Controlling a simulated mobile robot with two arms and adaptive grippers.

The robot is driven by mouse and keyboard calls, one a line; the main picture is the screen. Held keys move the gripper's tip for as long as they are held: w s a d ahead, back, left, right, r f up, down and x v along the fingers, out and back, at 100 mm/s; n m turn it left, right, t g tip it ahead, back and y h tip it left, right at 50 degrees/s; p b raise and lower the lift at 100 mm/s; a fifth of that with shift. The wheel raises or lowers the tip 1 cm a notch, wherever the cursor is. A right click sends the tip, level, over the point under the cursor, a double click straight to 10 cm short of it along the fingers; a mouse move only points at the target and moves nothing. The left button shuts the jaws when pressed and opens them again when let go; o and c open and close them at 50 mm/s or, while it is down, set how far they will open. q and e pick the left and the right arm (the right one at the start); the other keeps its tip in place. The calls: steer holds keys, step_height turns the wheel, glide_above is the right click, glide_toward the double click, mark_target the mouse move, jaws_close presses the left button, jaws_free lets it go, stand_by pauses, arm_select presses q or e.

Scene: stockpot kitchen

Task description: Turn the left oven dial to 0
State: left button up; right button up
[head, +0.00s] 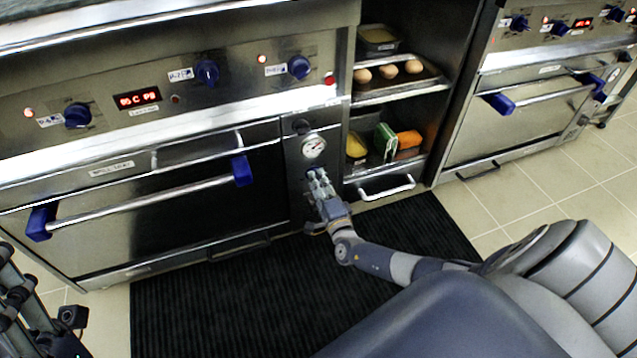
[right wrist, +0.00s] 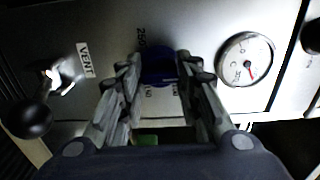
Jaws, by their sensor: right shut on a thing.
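A round blue dial (right wrist: 158,65) sits on the left oven's steel side panel, with printed numbers around it, one of them 250. My right gripper (right wrist: 165,72) has its fingers closed on both sides of this dial; its tips cover part of the rim. The dial's pointer mark and setting cannot be made out. In the head view my right gripper (head: 316,180) is at the narrow panel just below the white gauge (head: 313,146), and it hides the dial. My left gripper (head: 18,296) shows only in part, dark, at the lower left edge.
The left oven door has a bar handle (head: 140,204) with blue ends. Blue knobs (head: 207,71) line the panel above. A shelf (head: 400,90) with food stands to the right, then a second oven. In the wrist view a black knob (right wrist: 30,118) is near the VENT label.

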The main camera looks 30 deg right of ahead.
steer(key=o, duration=1.1)
steer(key=shift+s, duration=0.1)
steer(key=v, duration=1.1)
steer(key=shift+s, duration=0.4)
steer(key=shift+f, duration=0.1)
